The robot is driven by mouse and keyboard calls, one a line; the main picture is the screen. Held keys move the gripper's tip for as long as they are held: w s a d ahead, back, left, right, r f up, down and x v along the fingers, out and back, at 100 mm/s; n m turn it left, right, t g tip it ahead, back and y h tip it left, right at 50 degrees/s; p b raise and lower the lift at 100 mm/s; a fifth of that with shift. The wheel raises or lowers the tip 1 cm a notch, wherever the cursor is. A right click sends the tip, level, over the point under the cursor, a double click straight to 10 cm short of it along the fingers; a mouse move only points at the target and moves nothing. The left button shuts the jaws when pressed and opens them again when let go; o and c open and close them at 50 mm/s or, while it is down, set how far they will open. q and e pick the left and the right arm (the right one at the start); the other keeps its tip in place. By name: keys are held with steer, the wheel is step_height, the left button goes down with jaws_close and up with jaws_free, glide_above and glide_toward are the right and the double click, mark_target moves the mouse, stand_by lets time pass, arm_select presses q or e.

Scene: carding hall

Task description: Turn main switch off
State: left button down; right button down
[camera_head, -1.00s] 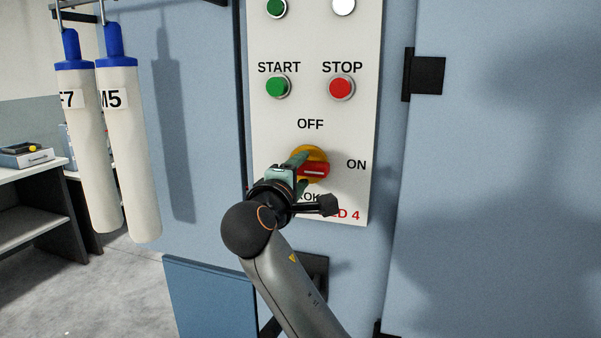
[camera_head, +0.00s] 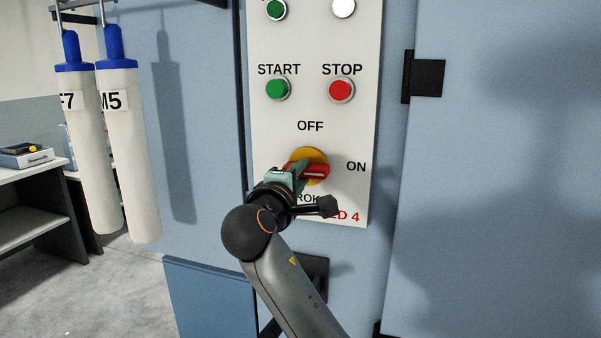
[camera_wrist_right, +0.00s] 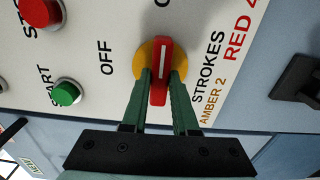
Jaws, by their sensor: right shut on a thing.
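The main switch is a yellow disc (camera_head: 309,154) with a red handle (camera_head: 319,172) on the white panel. The handle lies level and points at the word ON; OFF is printed above the disc. My right gripper (camera_head: 304,170) has its green fingers shut on the handle and partly hides it in the head view. In the right wrist view, the handle (camera_wrist_right: 160,58) stands between the two fingertips (camera_wrist_right: 162,78), one on each side. My left gripper is not in view.
Above the switch are a green START button (camera_head: 278,88) and a red STOP button (camera_head: 341,89). A black hinge (camera_head: 424,77) sticks out at the right. White cylinders with blue caps (camera_head: 125,145) hang at the left, beside a shelf (camera_head: 30,215).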

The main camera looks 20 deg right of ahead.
steer(key=n+p, duration=0.9)
steer(key=shift+n, duration=0.4)
steer(key=n, duration=0.4)
steer(key=shift+n, duration=2.1)
steer(key=c, duration=0.7)
jaws_free()
steer(key=b+v, duration=0.1)
steer(key=v, duration=1.1)
steer(key=shift+s+a, duration=0.15)
steer(key=shift+s, duration=0.05)
